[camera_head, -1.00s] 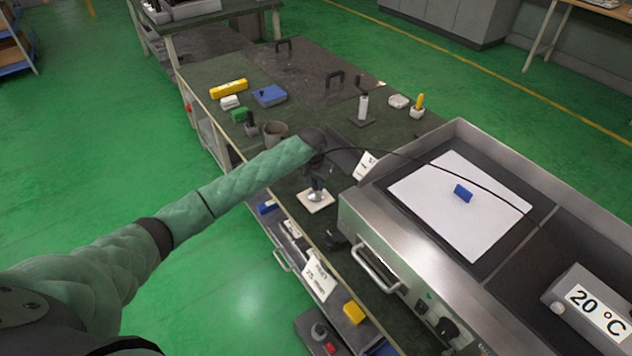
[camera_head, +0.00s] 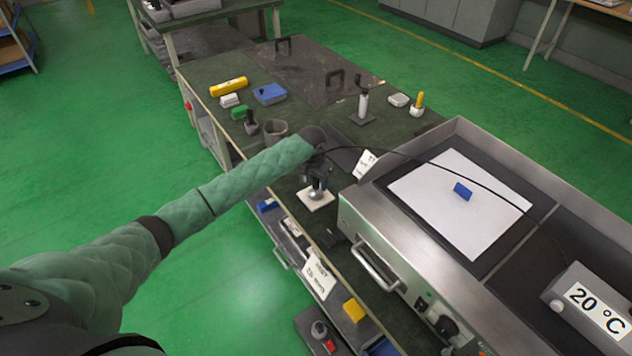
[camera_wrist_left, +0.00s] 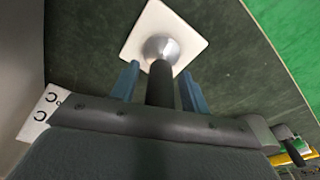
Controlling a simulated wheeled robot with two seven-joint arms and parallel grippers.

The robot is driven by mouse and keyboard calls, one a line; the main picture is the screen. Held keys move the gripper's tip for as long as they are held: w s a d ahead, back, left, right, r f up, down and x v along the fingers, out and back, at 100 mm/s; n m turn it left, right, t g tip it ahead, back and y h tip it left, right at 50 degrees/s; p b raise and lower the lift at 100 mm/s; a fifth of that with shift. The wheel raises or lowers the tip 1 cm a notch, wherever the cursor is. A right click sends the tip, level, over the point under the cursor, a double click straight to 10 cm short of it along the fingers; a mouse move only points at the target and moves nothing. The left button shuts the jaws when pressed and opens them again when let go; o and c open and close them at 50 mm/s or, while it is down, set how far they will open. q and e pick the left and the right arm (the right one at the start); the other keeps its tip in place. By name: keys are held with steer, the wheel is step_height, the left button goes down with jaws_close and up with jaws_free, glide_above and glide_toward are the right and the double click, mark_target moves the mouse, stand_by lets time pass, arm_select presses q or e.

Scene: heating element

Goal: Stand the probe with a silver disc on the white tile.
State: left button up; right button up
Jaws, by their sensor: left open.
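The white tile (camera_head: 318,203) lies on the dark green bench beside the steel hotplate unit; it also shows in the left wrist view (camera_wrist_left: 190,25). The probe stands on the tile, with its silver disc (camera_wrist_left: 160,48) down against it and its dark handle (camera_wrist_left: 160,85) pointing back toward my wrist. In the head view the disc (camera_head: 315,194) shows under my gripper. My left gripper (camera_wrist_left: 160,85) is open, with one blue finger on each side of the handle and apart from it. In the head view my left gripper (camera_head: 317,183) is partly hidden by its arm. My right gripper is not in view.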

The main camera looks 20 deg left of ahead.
arm_select(q)
steer(key=r, duration=0.5)
steer(key=shift+s+a+r+b, duration=0.1)
steer(key=shift+s+r+b, duration=0.2)
steer(key=shift+b, duration=0.1)
steer(key=r, duration=0.5)
steer(key=shift+s+b, duration=0.3)
steer(key=shift+s+a+r, duration=0.1)
steer(key=shift+r, duration=0.6)
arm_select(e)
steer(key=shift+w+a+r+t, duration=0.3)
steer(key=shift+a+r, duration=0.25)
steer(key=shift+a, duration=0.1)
